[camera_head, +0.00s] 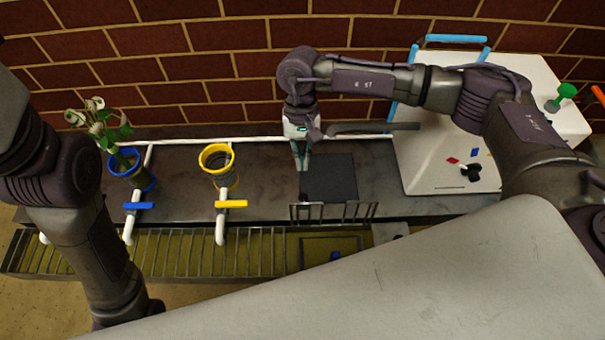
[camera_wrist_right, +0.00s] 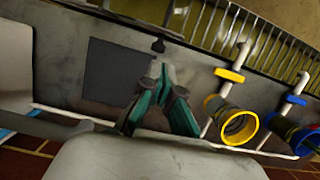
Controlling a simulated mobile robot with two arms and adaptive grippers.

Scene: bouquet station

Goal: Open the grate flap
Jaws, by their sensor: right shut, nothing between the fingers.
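The grate flap (camera_head: 334,212) is a small barred piece at the counter's front edge, to the right of the long slatted grate (camera_head: 200,252). It appears raised, standing up behind an uncovered opening (camera_head: 320,246) in the trough. Its bars also show at the top of the right wrist view (camera_wrist_right: 181,18). My right gripper (camera_head: 302,168) points down above the counter, behind the flap and apart from it. Its fingertips (camera_wrist_right: 160,72) are together and empty. My left gripper is out of view.
A dark square panel (camera_head: 329,178) lies beside my right gripper. A blue-rimmed holder (camera_head: 127,163) with white flowers (camera_head: 98,115) and a yellow-rimmed holder (camera_head: 217,158) stand to the left. A white slanted board (camera_head: 440,135) stands right. A brick wall is behind.

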